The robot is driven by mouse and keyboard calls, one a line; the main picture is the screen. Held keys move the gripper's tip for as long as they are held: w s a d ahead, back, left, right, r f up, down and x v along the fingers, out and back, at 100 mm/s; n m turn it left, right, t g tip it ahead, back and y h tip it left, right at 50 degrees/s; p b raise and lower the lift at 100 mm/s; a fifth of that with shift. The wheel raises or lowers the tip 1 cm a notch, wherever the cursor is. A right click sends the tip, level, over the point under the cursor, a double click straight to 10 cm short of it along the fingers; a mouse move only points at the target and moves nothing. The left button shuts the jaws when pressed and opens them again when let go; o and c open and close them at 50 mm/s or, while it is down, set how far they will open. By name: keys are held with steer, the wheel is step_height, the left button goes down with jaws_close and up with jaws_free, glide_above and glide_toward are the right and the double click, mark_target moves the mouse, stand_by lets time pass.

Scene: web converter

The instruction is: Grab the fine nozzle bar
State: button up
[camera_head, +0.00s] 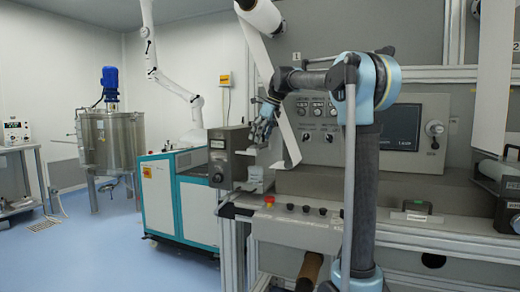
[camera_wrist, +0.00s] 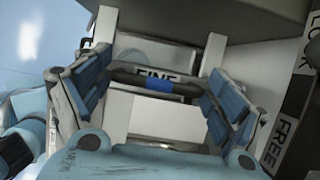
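The fine nozzle bar (camera_wrist: 157,85) shows in the wrist view as a dark bar with a blue band at its middle. It lies across a pale block whose label reads "FINE", partly covered by the bar. My gripper (camera_wrist: 160,78) is open, with one blue-padded finger at each end of the bar. The bar's ends come close to the pads; I cannot tell whether they touch. In the head view my gripper (camera_head: 264,122) is at the left end of the grey machine; the bar cannot be made out there.
A dark panel marked "LOCK" and "FREE" (camera_wrist: 283,140) stands close right of my gripper in the wrist view. A dark overhang is above. In the head view, white web (camera_head: 286,125) hangs beside my gripper, and a teal cabinet (camera_head: 180,200) stands left. Open floor lies farther left.

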steer(key=c, duration=0.7)
steer(key=shift+o, duration=0.2)
